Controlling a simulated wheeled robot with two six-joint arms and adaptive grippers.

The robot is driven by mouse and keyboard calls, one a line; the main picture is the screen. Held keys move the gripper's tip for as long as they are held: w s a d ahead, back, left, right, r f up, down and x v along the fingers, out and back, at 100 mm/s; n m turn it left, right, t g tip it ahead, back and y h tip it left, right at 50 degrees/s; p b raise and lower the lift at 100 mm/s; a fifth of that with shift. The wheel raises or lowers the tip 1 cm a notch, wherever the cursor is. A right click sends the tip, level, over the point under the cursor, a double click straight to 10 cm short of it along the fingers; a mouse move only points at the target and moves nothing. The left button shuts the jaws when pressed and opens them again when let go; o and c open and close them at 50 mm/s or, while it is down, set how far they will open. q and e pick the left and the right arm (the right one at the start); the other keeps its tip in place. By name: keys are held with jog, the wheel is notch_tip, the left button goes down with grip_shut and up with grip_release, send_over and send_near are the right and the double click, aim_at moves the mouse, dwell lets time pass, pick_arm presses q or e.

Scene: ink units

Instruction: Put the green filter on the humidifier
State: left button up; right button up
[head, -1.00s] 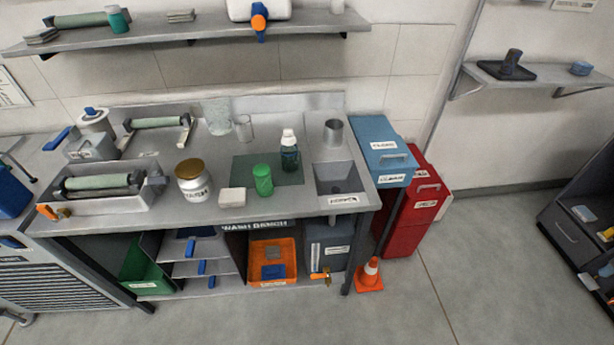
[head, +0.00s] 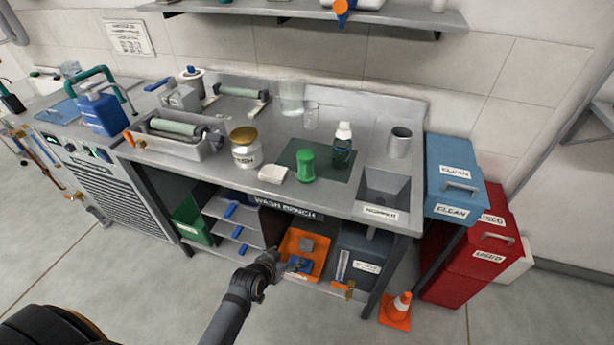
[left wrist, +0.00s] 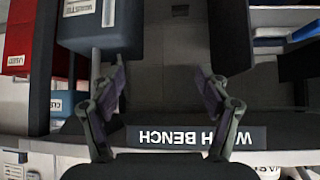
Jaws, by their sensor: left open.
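A green ribbed cylinder (head: 305,165), which looks like the green filter, stands upright on a dark green mat on the wash bench. I cannot tell for sure which thing is the humidifier. My left gripper (head: 286,268) is low in front of the bench, near the orange tray; its fingertips are small and hard to make out in the head view. In the left wrist view the left gripper (left wrist: 163,85) is open, with nothing between its fingers, facing the bench's front label. It is below and apart from the green cylinder. My right gripper is not in view.
The orange tray (head: 314,245) and a grey tank (head: 364,252) are under the bench. A traffic cone (head: 398,308) stands on the floor. Blue and red bins are at right.

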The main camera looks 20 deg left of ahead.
pick_arm(q)
jog(key=w+d+r+t+h+b, duration=0.15)
jog(key=w+r+t, duration=0.35)
jog(key=r, duration=0.9)
jog(key=n+t+y, duration=0.1)
jog(key=t+y, duration=0.2)
jog(key=t, duration=0.1)
send_near(303, 173)
jog(key=w, duration=0.2)
jog(key=shift+w+d+r+h+p, duration=0.25)
jog(key=shift+w+d+r+p, duration=0.1)
jog(key=shift+w+r+p, duration=0.15)
jog(key=w, duration=0.4)
jog(key=shift+f+p, duration=0.1)
jog(key=shift+p, duration=0.2)
jog(key=shift+w+a+f+b, duration=0.15)
jog(key=shift+w+b, duration=0.05)
jog(key=shift+w, duration=1.3)
jog(key=shift+w+a+f+b, duration=0.1)
jog(key=shift+w+f+b, duration=0.05)
jog(key=shift+w, duration=1.35)
jog(key=shift+s+r, duration=0.1)
jog(key=shift+s, duration=0.05)
jog(key=shift+c, duration=0.6)
jog(key=c, duration=1.2)
jog(key=shift+c, duration=0.3)
